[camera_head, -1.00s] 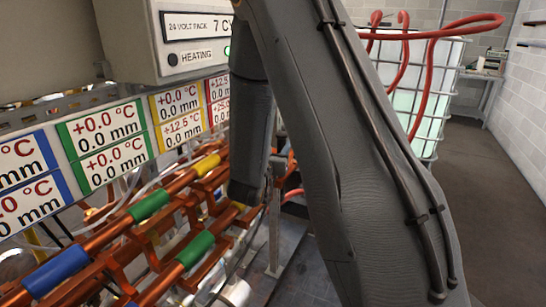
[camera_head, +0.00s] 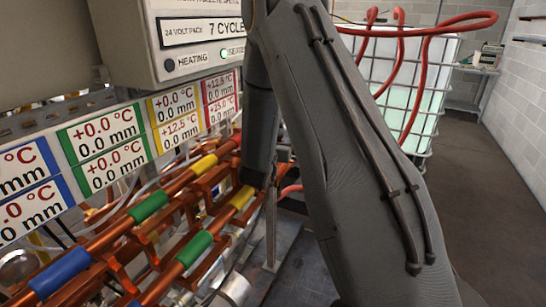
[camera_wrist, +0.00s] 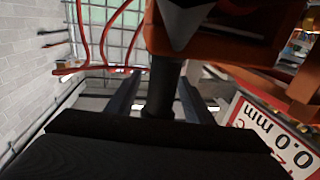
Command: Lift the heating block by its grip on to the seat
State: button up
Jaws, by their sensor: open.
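In the wrist view, a dark upright cylinder (camera_wrist: 164,88), which looks like the grip, stands below an orange-copper body (camera_wrist: 222,38) that may be the heating block. My gripper (camera_wrist: 159,84) is open, with one finger to the left and one to the right of the cylinder. A gap shows on both sides; I cannot tell how deep the cylinder sits between them. In the head view, my arm hides the gripper, and I cannot make out the block or seat. Copper pipes with blue, green and yellow bands (camera_head: 149,207) run at the lower left.
A grey control box (camera_head: 128,45) reads "7 CYCLE" and has a lit lamp. Temperature labels (camera_head: 113,168) line the rail below it. A caged pale tank (camera_head: 430,85) with red hoses (camera_head: 405,100) stands behind my arm. The floor (camera_head: 485,180) at the right is clear.

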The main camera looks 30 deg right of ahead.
grip_shut()
jog(key=shift+r, duration=0.15)
dwell(1.1)
